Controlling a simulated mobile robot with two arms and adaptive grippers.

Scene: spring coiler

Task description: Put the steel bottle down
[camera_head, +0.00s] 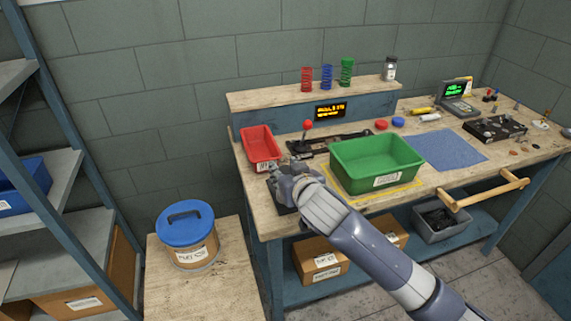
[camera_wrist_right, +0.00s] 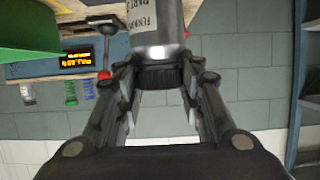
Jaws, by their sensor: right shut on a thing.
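The steel bottle (camera_wrist_right: 158,42) shows at the top of the right wrist view as a grey metal body with a white printed label and a dark ribbed cap. My right gripper (camera_wrist_right: 161,84) is shut on it, with a finger on each side near the cap. In the head view my right gripper (camera_head: 287,182) is over the left front corner of the workbench (camera_head: 265,222), and it hides most or all of the bottle. I cannot tell whether the bottle touches the bench. My left gripper is not in view.
A red bin (camera_head: 261,146) stands just behind my right gripper, and a green bin (camera_head: 376,165) stands to its right. A lever with a red knob (camera_head: 308,125) rises behind. A blue-lidded tub (camera_head: 187,236) stands on a lower table at left. A blue mat (camera_head: 449,150) lies clear.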

